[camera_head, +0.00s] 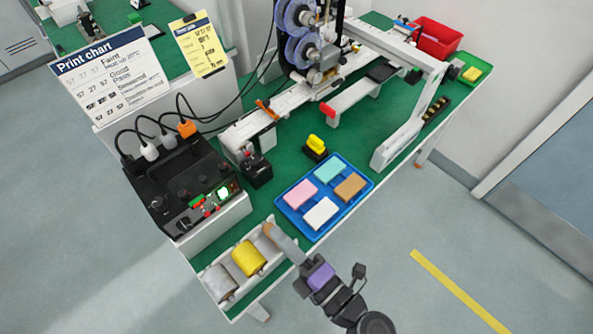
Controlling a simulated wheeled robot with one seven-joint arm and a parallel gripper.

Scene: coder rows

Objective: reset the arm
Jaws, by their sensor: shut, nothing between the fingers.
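My arm reaches in from the bottom of the head view, with dark links and a purple band. My gripper (272,232) is at its upper-left end, over the right end of a white roll tray (226,300). Its fingers look shut and empty. The tray holds a grey roll (219,282) and a yellow roll (248,258). My gripper partly hides the tray's right end, and I cannot tell whether it touches anything there.
A blue tray (337,221) with several coloured blocks lies close to the right of my gripper. A black control box (180,185) with cables stands at left. A coder machine (310,45) and white rails fill the green table's back. Open floor lies at right.

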